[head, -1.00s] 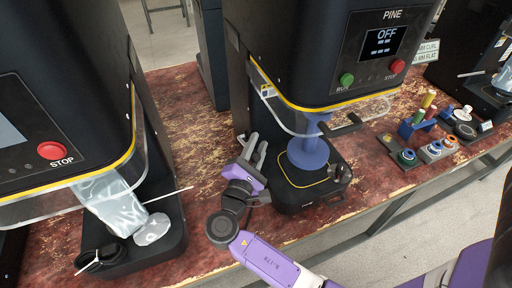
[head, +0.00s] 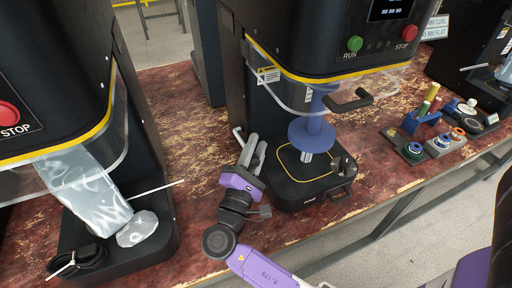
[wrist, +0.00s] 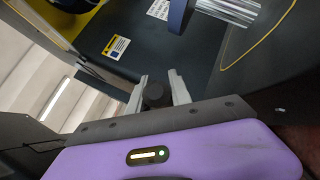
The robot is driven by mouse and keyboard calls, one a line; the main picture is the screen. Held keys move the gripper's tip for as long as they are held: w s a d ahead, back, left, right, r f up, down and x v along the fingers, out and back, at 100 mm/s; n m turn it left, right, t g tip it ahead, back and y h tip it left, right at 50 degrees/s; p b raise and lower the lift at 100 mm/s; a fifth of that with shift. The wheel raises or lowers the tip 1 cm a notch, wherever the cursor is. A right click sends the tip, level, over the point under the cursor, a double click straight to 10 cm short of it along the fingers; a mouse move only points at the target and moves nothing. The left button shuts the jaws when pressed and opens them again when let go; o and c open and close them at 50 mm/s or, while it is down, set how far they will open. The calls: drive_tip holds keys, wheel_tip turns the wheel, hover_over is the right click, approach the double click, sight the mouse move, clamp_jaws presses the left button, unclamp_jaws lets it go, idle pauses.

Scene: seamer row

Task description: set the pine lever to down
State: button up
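The pine machine (head: 300,40) stands in the middle of the head view, its screen partly cut off at the top. My gripper (head: 253,152) is at the left side of its base, low over the bench, fingers pointing away from me. In the wrist view, a dark round knob (wrist: 153,95), which looks like the end of the lever, sits between the two separated fingertips. Whether they touch it I cannot tell. A light grey bar (head: 238,133) shows beside the fingers in the head view; I cannot tell if it is the lever's arm. The lever's position is unclear.
A clear guard with a black handle (head: 350,101) hangs in front of the blue spool-shaped tool (head: 312,132). Another machine with a red STOP button (head: 8,113) stands at left. Small coloured parts (head: 412,150) lie at right. Worn red bench (head: 185,115) shows between the machines.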

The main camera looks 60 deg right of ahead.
drive_tip(key=o, duration=0.4)
drive_tip(key=shift+o, duration=0.2)
drive_tip(key=v, duration=0.8)
drive_tip(key=shift+b, duration=0.4)
